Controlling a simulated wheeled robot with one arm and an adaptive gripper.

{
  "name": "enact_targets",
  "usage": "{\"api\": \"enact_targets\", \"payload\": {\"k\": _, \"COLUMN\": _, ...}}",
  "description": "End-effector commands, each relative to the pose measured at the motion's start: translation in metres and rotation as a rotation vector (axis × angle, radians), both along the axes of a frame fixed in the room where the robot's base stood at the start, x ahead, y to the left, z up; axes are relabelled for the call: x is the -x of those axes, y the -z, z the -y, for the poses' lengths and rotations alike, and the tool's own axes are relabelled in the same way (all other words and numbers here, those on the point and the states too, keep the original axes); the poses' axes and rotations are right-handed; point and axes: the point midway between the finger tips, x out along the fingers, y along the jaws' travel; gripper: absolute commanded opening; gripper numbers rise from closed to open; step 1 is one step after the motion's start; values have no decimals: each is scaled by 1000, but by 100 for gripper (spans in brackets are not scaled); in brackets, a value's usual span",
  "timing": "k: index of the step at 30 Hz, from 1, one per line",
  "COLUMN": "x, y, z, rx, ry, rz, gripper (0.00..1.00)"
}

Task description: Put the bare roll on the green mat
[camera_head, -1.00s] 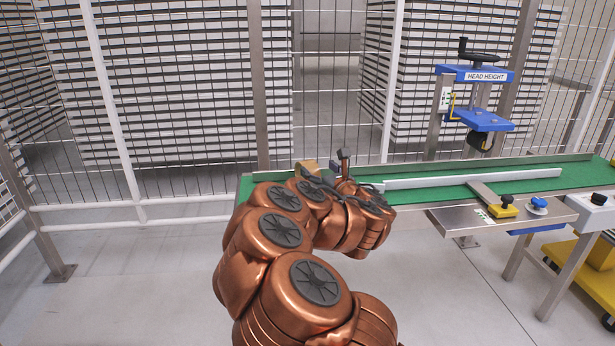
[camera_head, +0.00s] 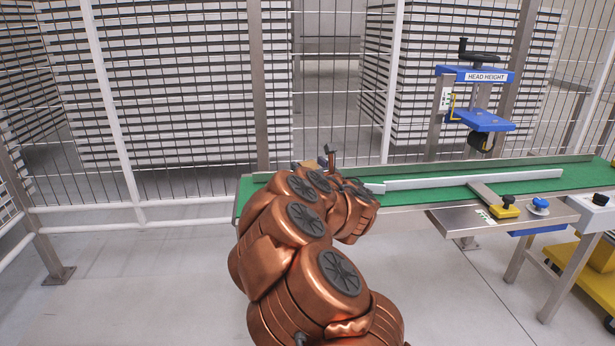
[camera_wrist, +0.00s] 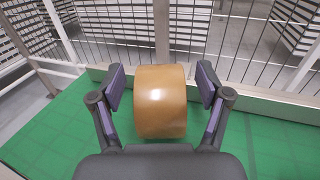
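A shiny tan-brown roll (camera_wrist: 160,102) stands on its curved side on the green surface (camera_wrist: 45,130) in the wrist view. My gripper (camera_wrist: 160,82) is open around it, one finger on each side, with a narrow gap to the roll on both sides. In the head view only a small tan patch of the roll (camera_head: 322,162) shows beside my gripper's dark finger; my arm hides the rest. The green surface is a long belt-like strip (camera_head: 420,196) there. No separate mat can be made out.
A low metal rail (camera_wrist: 265,100) and a wire fence run behind the green surface. In the head view, a light guide bar (camera_head: 470,179) lies along the belt, with yellow (camera_head: 503,207) and blue (camera_head: 538,205) knobs at its front. A blue head-height unit (camera_head: 484,76) stands behind.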

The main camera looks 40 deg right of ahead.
Motion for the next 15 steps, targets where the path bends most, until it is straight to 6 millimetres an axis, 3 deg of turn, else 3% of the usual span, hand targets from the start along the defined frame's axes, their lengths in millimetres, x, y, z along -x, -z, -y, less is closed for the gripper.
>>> {"api": "enact_targets", "payload": {"k": 2, "x": 0, "y": 0, "z": 0, "rx": 0, "ry": 0, "rz": 0, "gripper": 65}}
{"api": "enact_targets", "payload": {"k": 15, "x": 0, "y": 0, "z": 0, "rx": 0, "ry": 0, "rz": 0, "gripper": 19}}
